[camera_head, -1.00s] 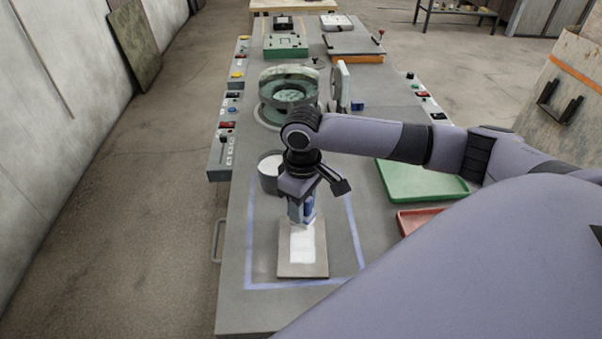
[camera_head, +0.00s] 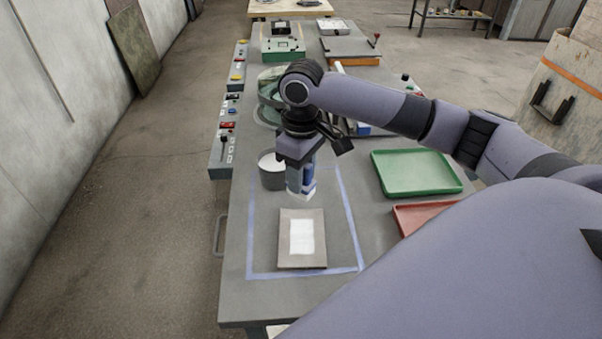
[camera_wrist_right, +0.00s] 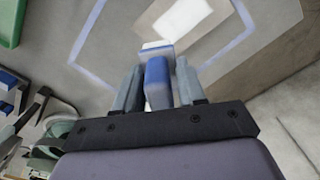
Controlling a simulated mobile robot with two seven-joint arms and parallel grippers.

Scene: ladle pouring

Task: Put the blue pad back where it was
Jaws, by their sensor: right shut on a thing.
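My right gripper (camera_head: 301,190) is shut on the blue pad (camera_head: 308,178) and holds it above the table, just right of the grey pot. In the right wrist view the blue pad (camera_wrist_right: 157,82) sits between the two fingers (camera_wrist_right: 157,88), with a pale lower end. A brown board (camera_head: 287,253) with a white rectangle (camera_head: 302,237) on it lies inside the blue taped outline, nearer than the gripper. The gripper is apart from the board. My left gripper is not in view.
A grey pot (camera_head: 271,180) with white contents stands at the left of the taped outline. A green tray (camera_head: 415,172) and a red tray (camera_head: 420,214) lie to the right. A round green machine (camera_head: 268,97) stands behind, partly hidden by my arm. Bare table surrounds the board.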

